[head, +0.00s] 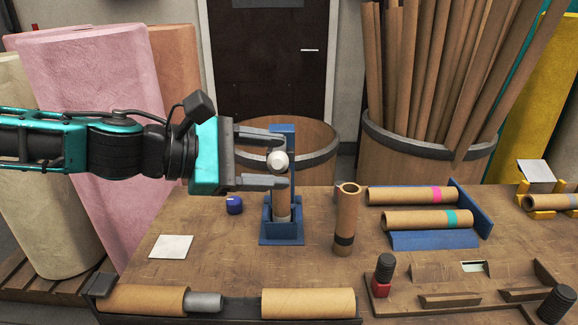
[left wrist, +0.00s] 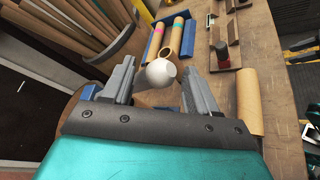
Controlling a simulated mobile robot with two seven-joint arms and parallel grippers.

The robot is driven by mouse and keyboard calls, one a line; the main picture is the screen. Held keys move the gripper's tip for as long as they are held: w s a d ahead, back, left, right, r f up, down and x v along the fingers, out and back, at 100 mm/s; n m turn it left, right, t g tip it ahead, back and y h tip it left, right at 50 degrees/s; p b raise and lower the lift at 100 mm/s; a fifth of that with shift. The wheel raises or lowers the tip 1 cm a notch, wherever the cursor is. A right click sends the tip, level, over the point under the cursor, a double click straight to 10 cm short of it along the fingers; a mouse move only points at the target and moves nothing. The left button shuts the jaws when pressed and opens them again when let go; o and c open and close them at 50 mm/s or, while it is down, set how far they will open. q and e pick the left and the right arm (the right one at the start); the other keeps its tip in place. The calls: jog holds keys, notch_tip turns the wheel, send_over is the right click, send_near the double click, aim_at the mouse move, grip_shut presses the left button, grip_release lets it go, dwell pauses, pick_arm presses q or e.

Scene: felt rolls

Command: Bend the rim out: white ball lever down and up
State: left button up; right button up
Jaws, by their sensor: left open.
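The white ball (head: 277,161) is the knob of the lever on a blue press (head: 283,232) that stands on the bench. My left gripper (head: 284,158) is open, with one finger above and one below the ball in the head view. In the left wrist view the ball (left wrist: 158,73) shows between the two fingers, with gaps on both sides. A short tube end (head: 282,211) sits low in the press; its rim is hard to make out.
A cardboard tube (head: 346,218) with a dark band stands upright right of the press. Two tubes with pink (head: 412,195) and teal (head: 428,220) bands lie in a blue rack. Tubes lie along the front edge.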

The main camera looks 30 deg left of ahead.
pick_arm(q)
jog(key=shift+b+x, duration=0.8)
jog(key=shift+x, duration=0.25)
jog(key=shift+w+d+f+b, duration=0.2)
jog(key=shift+w+d+b, duration=0.3)
grip_shut()
